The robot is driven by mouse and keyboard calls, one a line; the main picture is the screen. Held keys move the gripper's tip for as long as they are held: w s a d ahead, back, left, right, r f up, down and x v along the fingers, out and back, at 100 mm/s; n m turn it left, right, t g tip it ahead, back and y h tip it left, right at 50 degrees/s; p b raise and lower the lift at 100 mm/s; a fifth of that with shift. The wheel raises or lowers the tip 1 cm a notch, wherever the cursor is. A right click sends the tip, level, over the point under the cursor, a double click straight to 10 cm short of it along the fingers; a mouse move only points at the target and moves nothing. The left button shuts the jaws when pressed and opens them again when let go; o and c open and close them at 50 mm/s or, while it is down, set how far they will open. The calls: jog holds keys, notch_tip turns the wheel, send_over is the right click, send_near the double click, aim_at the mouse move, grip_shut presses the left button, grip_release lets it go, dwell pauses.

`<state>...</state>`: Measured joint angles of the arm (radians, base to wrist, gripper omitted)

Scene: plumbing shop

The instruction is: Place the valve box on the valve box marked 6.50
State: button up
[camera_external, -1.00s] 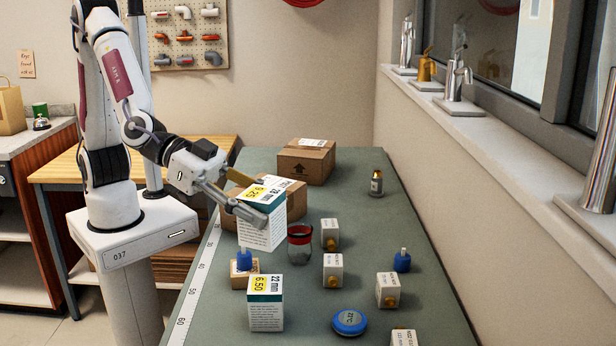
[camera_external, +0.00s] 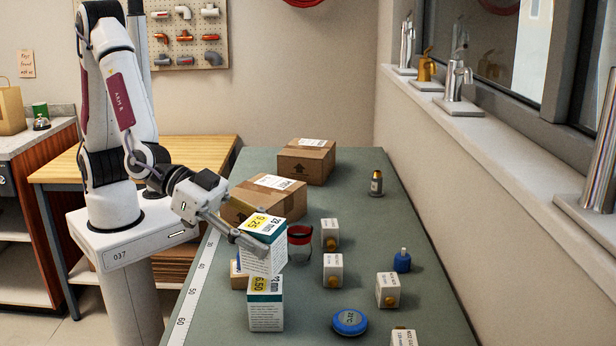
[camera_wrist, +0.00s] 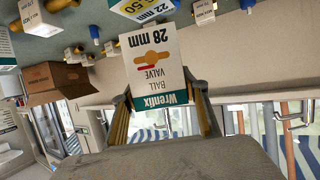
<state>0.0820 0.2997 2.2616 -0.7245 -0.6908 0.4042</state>
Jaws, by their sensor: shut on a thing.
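The valve box marked 6.50 (camera_external: 266,316) stands upright on the bench. In the external view the held box overlaps its upper rear part; I cannot tell whether they touch. The 6.50 box also shows at the top of the wrist view (camera_wrist: 140,8).
A glass jar with a red band (camera_external: 300,245) stands close right of the held box. Cardboard boxes (camera_external: 268,200) stand behind on the green bench (camera_external: 350,200).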

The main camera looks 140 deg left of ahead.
aim_at(280, 262)
jog(key=shift+f, duration=1.7)
jog(key=shift+f, duration=0.1)
jog(key=o, duration=1.5)
jog(key=shift+f, duration=0.1)
jog(key=shift+s+r, duration=0.1)
jog(key=shift+r, duration=0.1)
jog(key=shift+s+d+r, duration=0.1)
jog(key=shift+s+d, duration=0.05)
jog(key=shift+v, duration=5.7)
